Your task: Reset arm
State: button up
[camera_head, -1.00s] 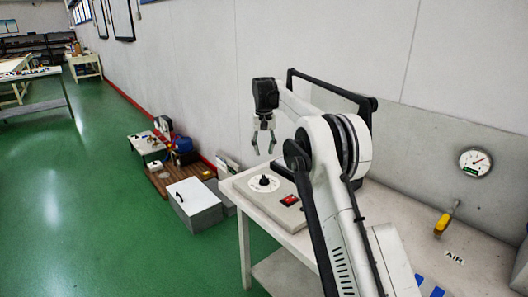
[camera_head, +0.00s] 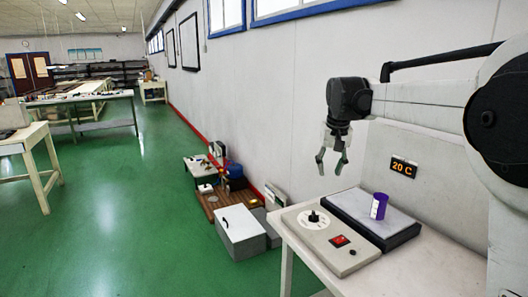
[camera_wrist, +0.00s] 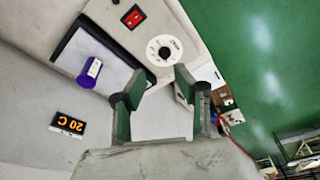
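My gripper (camera_head: 331,172) hangs in the air at the right of the head view, fingers pointing down. Its two fingers are apart with nothing between them. In the wrist view the open fingers (camera_wrist: 155,88) also show empty. Below and to the right of it, a purple cup (camera_head: 379,206) with a white label stands upright on the dark-edged plate of a device (camera_head: 345,214). The cup also shows in the wrist view (camera_wrist: 88,75). The gripper is clear of both cup and device.
The device's control box has a dial (camera_head: 313,219) and a red switch (camera_head: 340,240), on a pale table (camera_head: 310,268). A "20 C" display (camera_head: 403,168) is on the wall panel behind. A grey box (camera_head: 241,232) and wooden pallet (camera_head: 225,205) sit on the green floor, which is open at left.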

jog(key=s+f+t, duration=0.2)
jog(key=s+t, duration=0.1)
jog(key=s, duration=2.6)
jog(key=s+f+t, duration=0.1)
jog(key=s+f, duration=0.7)
jog(key=s, duration=0.2)
jog(key=shift+t, duration=0.3)
